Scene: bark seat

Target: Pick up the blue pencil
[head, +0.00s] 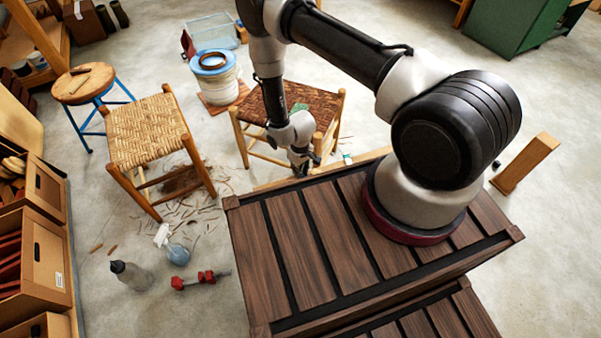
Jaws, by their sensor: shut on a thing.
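My gripper (304,164) is small and dark at the end of the arm. It is low in front of the dark woven stool (322,99), beyond the back edge of the slatted dark wood top. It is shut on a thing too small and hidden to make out. I cannot pick out the blue pencil in this view. My arm covers part of the stool's seat and front.
A pale woven stool (147,130) stands left, with bark scraps (185,183) by it. A white bucket (215,78) is behind. A spray bottle (172,246), grey bottle (131,276) and red clamp (200,279) are on the floor. A wooden post (525,163) stands right.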

